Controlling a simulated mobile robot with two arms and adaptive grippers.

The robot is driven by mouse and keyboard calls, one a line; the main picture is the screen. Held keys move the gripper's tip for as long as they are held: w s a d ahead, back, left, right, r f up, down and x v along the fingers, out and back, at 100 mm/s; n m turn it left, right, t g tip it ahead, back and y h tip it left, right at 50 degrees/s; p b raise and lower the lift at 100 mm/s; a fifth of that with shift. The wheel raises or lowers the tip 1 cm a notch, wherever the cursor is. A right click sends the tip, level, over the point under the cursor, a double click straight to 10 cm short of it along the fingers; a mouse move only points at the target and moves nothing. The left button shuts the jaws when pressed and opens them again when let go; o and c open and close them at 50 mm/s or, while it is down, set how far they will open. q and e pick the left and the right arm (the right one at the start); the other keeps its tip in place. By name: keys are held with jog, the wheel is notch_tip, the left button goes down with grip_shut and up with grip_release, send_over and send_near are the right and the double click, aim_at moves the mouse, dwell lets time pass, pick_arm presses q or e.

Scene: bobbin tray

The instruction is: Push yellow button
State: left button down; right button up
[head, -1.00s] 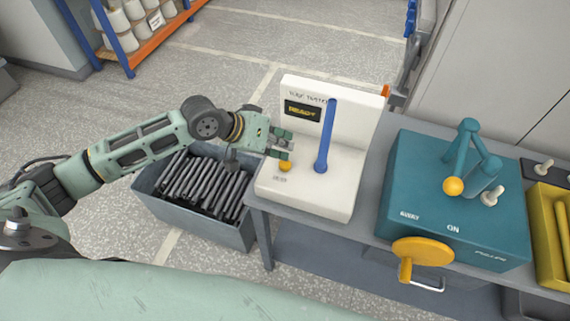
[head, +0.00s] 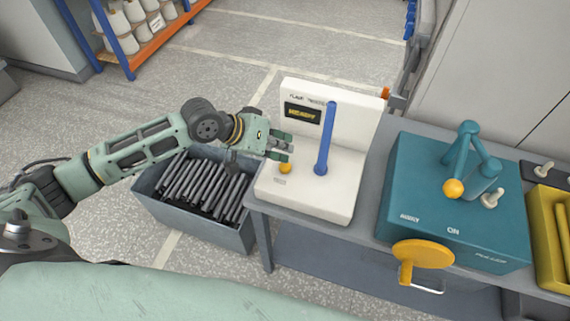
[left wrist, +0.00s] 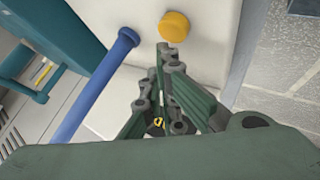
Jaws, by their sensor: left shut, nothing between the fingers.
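The yellow button (head: 285,168) sits on the low front part of a white tester (head: 318,190). It also shows in the left wrist view (left wrist: 174,26), just past the fingertips. My left gripper (head: 288,152) is shut and empty, just above and behind the button in the head view. In the left wrist view the fingertips (left wrist: 168,48) lie close below the button; I cannot tell whether they touch it. A blue post (head: 325,140) stands on the tester to the right of the button. The tester's dark display (head: 302,113) shows yellow text. My right gripper is not in view.
A teal machine (head: 410,215) with a yellow ball-ended handle and yellow wheel (head: 422,253) stands right of the tester on the grey bench (head: 375,228). A grey bin (head: 215,228) of dark rods stands on the floor at left. A spool rack (head: 150,45) is behind.

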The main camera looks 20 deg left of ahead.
pick_arm(q)
jog(key=shift+f, duration=0.1)
jog(key=shift+f, duration=0.35)
dwell(0.4)
jog(key=shift+f, duration=0.6)
dwell(0.4)
jog(key=shift+r, duration=0.1)
jog(key=shift+r+p, duration=0.9)
jog(key=shift+p, duration=0.25)
notch_tip(320, 180, up, 5)
jog(key=p, duration=0.5)
